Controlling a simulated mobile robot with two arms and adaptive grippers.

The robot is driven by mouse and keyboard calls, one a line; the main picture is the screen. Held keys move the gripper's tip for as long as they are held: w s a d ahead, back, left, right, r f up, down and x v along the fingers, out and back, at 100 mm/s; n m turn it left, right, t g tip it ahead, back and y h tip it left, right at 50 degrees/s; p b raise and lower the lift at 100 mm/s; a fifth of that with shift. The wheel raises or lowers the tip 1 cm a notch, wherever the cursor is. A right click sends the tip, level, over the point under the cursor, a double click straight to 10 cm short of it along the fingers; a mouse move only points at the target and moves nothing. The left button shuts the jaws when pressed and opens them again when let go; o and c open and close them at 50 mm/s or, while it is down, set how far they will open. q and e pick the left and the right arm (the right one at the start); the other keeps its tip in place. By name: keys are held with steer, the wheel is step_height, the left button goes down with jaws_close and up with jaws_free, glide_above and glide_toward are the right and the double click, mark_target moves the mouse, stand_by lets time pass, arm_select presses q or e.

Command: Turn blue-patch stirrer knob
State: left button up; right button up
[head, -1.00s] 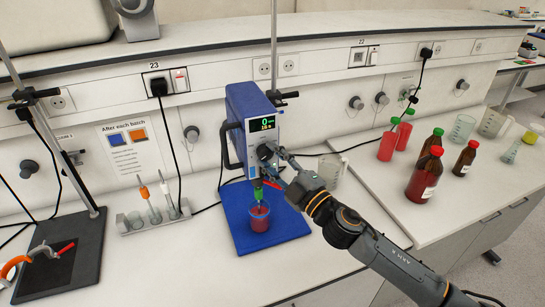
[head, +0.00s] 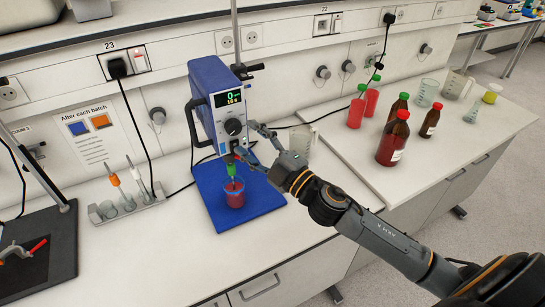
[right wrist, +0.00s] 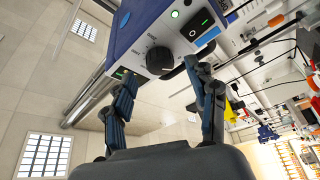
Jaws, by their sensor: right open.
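The blue overhead stirrer (head: 207,85) stands on a blue base plate (head: 262,198). Its lit display (head: 234,99) reads 0 on the upper line. The dark round stirrer knob (head: 233,127) sits below the display. In the right wrist view the knob (right wrist: 160,60) lies just ahead of and between the spread fingertips. My right gripper (head: 245,138) is open beside the stirrer's front; I see no contact with the knob. Its fingers also show in the right wrist view (right wrist: 160,72). My left gripper is not in view.
A beaker of red liquid (head: 234,192) stands below the stirrer. A card with blue and orange patches (head: 90,138) is on the wall. A rack with probes (head: 128,205) stands left. Red bottles (head: 356,108) and brown bottles (head: 393,139) stand right. The front bench is clear.

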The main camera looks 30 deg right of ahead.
steer(key=v, duration=0.8)
steer(key=shift+s, duration=0.4)
steer(key=shift+d, duration=0.15)
